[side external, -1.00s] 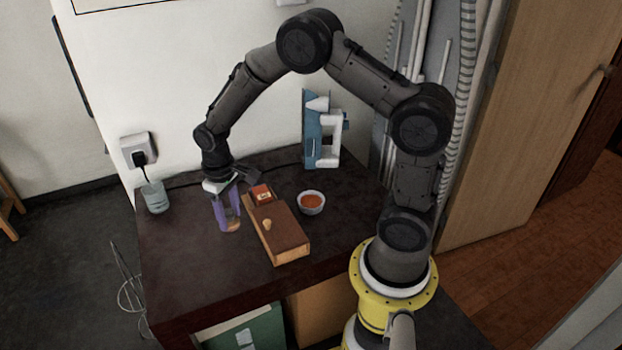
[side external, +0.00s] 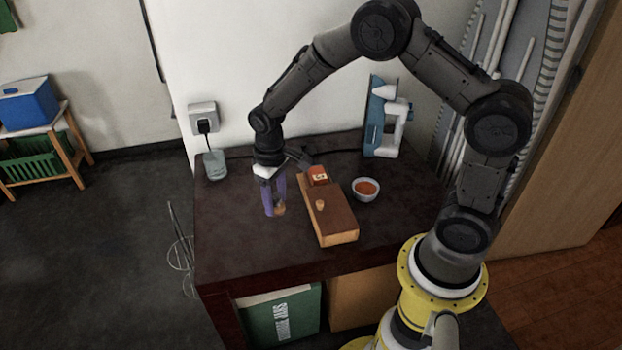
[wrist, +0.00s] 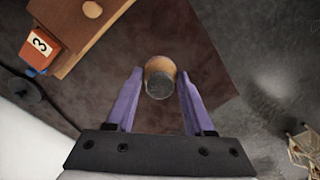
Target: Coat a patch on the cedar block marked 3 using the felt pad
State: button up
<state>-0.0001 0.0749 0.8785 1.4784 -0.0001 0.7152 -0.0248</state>
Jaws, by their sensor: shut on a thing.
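The cedar block marked 3 (wrist: 40,46) is small and orange-red with a white label. It sits at the far end of a long brown wooden piece; the side view shows it too (side external: 318,176), its number unreadable there. My gripper (side external: 275,211), with purple fingers, is upright left of the wooden piece. It is shut on a short tan cylinder with a dark grey end, apparently the felt pad (wrist: 160,78), seen low between the fingertips (side external: 280,210). Whether the pad touches the table is unclear. A bowl of orange liquid (side external: 366,188) stands right of the wooden piece.
The brown wooden piece (side external: 334,219) has a light round knob (side external: 320,204) on top. A glass (side external: 215,164) stands at the back left by a wall socket. A blue-and-white device (side external: 383,125) stands at the back. The table's front left is clear.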

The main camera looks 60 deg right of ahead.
jog(key=shift+r+n, duration=0.15)
jog(key=shift+n, duration=0.15)
jog(key=w+d+r, duration=0.2)
jog(key=d, duration=0.8)
jog(key=w+d+r, duration=0.3)
jog(key=d, duration=0.6)
jog(key=shift+m, duration=0.4)
jog(key=shift+s+d+f, duration=0.3)
jog(key=shift+d+f, duration=0.55)
jog(key=shift+f, duration=0.6)
jog(key=shift+s+d+f, duration=0.3)
jog(key=shift+d+f, duration=0.55)
jog(key=shift+f, duration=0.6)
jog(key=shift+s+d+f, duration=0.3)
jog(key=shift+d+f, duration=0.55)
jog(key=shift+f, duration=0.6)
jog(key=shift+s+a+f, duration=0.15)
jog(key=shift+s+a, duration=0.3)
jog(key=shift+a, duration=0.05)
jog(key=shift+s+a, duration=2.4)
jog(key=shift+w+d, duration=2.8)
jog(key=shift+d, duration=0.05)
jog(key=shift+w+d, duration=0.1)
jog(key=shift+w, duration=0.1)
notch_tip(320, 180, up, 8)
